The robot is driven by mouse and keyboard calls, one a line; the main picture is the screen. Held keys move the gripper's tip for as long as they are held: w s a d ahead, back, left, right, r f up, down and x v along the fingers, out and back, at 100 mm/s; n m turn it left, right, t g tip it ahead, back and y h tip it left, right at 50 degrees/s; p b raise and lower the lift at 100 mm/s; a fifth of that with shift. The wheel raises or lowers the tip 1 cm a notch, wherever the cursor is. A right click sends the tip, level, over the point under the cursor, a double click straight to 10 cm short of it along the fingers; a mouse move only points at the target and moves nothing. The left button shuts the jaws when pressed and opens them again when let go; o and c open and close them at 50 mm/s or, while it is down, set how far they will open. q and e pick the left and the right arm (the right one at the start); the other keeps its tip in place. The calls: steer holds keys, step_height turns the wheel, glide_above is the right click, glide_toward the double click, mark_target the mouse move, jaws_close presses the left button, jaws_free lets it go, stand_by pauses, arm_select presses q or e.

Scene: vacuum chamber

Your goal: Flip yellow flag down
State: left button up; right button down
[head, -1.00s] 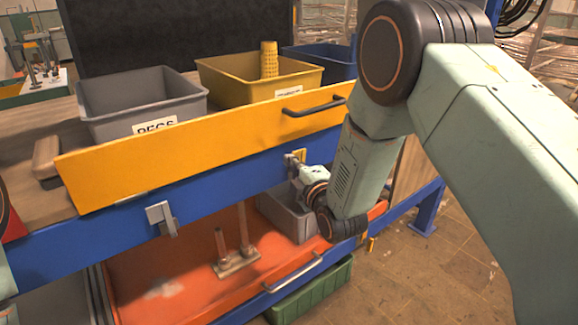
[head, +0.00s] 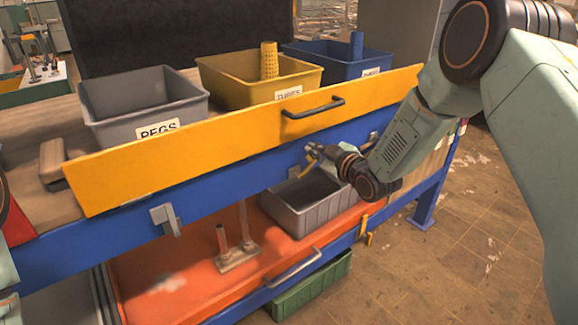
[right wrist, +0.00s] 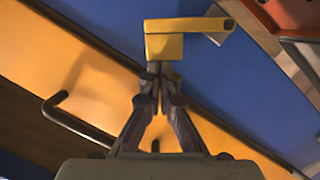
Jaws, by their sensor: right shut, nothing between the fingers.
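The yellow flag (head: 308,171) is on the front of the blue beam, just below the yellow drawer front. In the right wrist view, the flag (right wrist: 165,46) has a yellow block with an arm reaching to the right. My right gripper (head: 311,151) is beside the flag, and its tips partly hide it in the head view. In the right wrist view the closed fingertips (right wrist: 158,72) meet at the block's edge, with nothing between them. I cannot tell whether they touch it. My left gripper is not in view.
The yellow drawer front (head: 225,139) with its dark handle (head: 314,107) is just above the flag. A grey latch (head: 165,218) is on the blue beam to the left. A grey bin (head: 312,221) stands on the orange lower drawer. Another yellow piece (head: 368,239) is on the lower rail.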

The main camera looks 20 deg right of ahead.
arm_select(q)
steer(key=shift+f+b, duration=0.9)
arm_select(e)
steer(key=shift+w+d+f+m+y, duration=0.15)
steer(key=shift+w+d+f+m, duration=0.15)
steer(key=shift+d+f, duration=0.3)
steer(key=shift+w+d+f+m+y, duration=0.1)
steer(key=shift+w+d+f+m, duration=0.1)
steer(key=shift+d+f+m, duration=0.45)
steer(key=shift+w+d+f+m+y, duration=0.15)
steer(key=shift+w+d+f, duration=0.15)
steer(key=shift+d, duration=0.55)
steer(key=shift+s+f, duration=0.1)
steer(key=r+p, duration=0.2)
steer(key=r, duration=0.2)
steer(key=shift+w+r+p, duration=0.15)
steer(key=shift+w+p, duration=0.05)
steer(key=shift+p, duration=0.15)
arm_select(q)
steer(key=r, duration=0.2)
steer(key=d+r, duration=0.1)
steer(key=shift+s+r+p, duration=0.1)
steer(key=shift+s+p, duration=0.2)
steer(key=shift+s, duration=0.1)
arm_select(e)
steer(key=v, duration=1)
steer(key=shift+w+d+r, duration=0.15)
steer(key=shift+w+d, duration=0.05)
steer(key=shift+d, duration=0.2)
